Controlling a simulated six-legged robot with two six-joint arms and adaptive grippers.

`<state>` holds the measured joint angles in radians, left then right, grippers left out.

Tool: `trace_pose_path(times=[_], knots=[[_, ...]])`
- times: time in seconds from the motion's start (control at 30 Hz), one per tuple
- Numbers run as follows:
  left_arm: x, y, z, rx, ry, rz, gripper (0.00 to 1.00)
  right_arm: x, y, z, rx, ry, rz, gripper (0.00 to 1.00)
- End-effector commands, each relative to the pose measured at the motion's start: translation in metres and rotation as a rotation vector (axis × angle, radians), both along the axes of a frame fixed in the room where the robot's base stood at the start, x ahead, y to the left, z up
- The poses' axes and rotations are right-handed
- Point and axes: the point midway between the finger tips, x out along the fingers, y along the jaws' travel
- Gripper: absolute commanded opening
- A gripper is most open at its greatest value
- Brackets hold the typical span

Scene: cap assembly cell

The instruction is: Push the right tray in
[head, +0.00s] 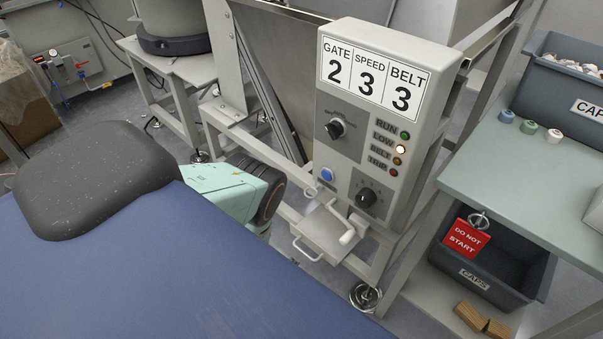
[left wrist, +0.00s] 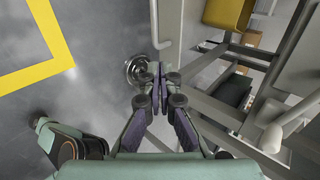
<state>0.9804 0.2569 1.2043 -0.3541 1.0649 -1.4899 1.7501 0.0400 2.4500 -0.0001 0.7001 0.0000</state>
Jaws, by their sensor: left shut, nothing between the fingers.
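One pale grey tray (head: 322,230) with a wire handle sticks out below the control box in the head view. No second tray shows beside it, so I cannot tell its side from this. My left arm reaches from the left toward this tray in the head view, and its fingers are hidden there. In the left wrist view my left gripper (left wrist: 160,74) is shut with nothing between its fingers. Its fingertips point near a caster (left wrist: 136,70) and a thin grey bar beside it. I cannot tell whether they touch anything. My right gripper is in neither view.
The control box (head: 365,120) with knobs and lamps stands above the tray. A lever with a pale grip (head: 348,236) is close to the tray's right side. A green-topped bench (head: 520,170) stands at right, with a dark bin (head: 490,270) below. Open floor lies left in the wrist view.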

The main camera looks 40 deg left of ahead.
Motion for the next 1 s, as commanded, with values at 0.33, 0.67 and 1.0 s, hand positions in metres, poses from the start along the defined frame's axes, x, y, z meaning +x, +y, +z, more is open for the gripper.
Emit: trace_pose_path(times=[0.33, 0.67, 1.0], knots=[[0.039, -0.004, -0.04, -0.001, -0.003, -0.004, 0.0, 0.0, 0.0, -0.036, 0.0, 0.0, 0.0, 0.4], [0.077, -0.007, -0.063, -0.002, -0.005, -0.002, 0.0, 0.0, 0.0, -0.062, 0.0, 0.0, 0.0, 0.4], [0.105, -0.009, -0.061, -0.002, -0.001, -0.002, 0.0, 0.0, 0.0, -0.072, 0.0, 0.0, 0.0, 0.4]])
